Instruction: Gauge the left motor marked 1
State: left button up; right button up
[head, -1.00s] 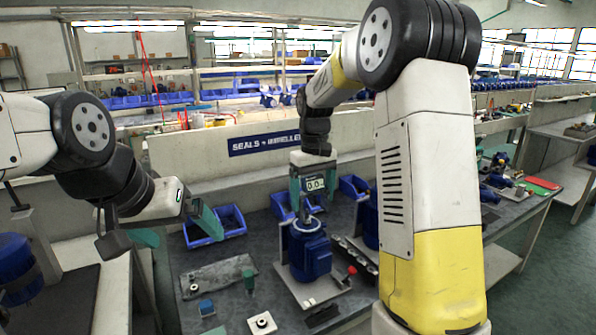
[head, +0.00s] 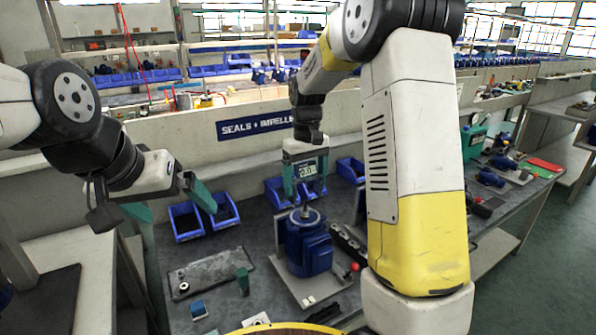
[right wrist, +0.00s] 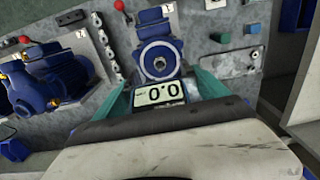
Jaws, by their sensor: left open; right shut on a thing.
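The blue motor (head: 308,248) stands on a light base plate on the dark bench, its round shaft end facing up. The right wrist view also shows this motor (right wrist: 158,57), with a small number plate beside it that I cannot read surely. My right gripper (head: 306,186) is shut on a gauge (head: 307,170) whose display reads 0.0, just above the motor's shaft end. The gauge display also shows in the right wrist view (right wrist: 159,93). I cannot tell whether gauge and shaft touch. My left gripper (head: 170,203) is open and empty, left of the motor near blue bins.
Blue bins (head: 186,221) stand along the back of the bench. A grey plate (head: 210,272), a green block (head: 242,281) and a blue block (head: 198,310) lie left of the motor. Another blue motor (right wrist: 63,72) stands beside it. My right arm hides part of the bench.

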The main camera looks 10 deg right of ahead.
aim_at(305, 210)
jog(key=shift+f, duration=3.05)
jog(key=shift+f, duration=0.15)
jog(key=o, duration=1.6)
jog(key=shift+r, duration=4.5)
